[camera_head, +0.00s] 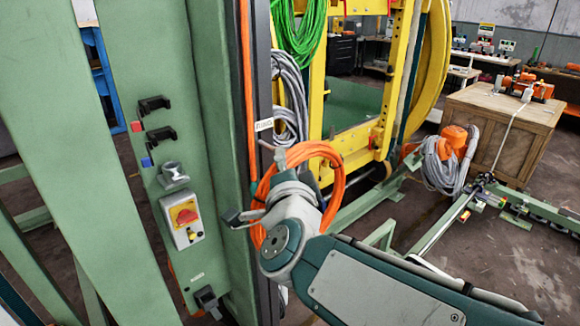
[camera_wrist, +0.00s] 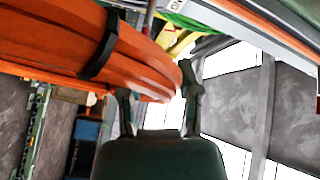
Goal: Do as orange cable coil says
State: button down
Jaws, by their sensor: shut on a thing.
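The orange cable coil (camera_head: 333,160) is a large ring beside the green cabinet post, partly hidden behind my wrist in the head view. In the wrist view the coil (camera_wrist: 60,45) fills the upper left, with a black strap around it. My gripper (camera_wrist: 158,90) is shut on the coil, its fingers on either side of the bundle. In the head view the fingers are mostly hidden by my wrist. A small white label (camera_head: 263,125) is on the post just above the coil; its text is too small to read. I cannot tell whether the coil still rests on a peg.
A green cabinet panel (camera_head: 150,60) with a red-yellow rotary switch (camera_head: 184,215) stands at left. Grey cable (camera_head: 291,95) and green cable (camera_head: 300,30) hang behind the coil. A yellow frame (camera_head: 395,75) stands behind. A wooden crate (camera_head: 490,125) is at right, with floor rails before it.

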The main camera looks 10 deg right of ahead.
aim_at(253, 140)
jog(key=shift+w+a, duration=0.8)
jog(key=shift+w, duration=0.35)
jog(key=shift+w+a, duration=0.75)
jog(key=shift+w, duration=0.45)
jog(key=shift+w+a, duration=0.8)
jog(key=shift+w, duration=0.35)
jog(key=shift+w+a+f, duration=0.3)
jog(key=shift+w+f, duration=0.05)
jog(key=shift+w, duration=0.1)
jog(key=shift+c, duration=1.1)
grip_release()
jog(key=shift+f, duration=0.1)
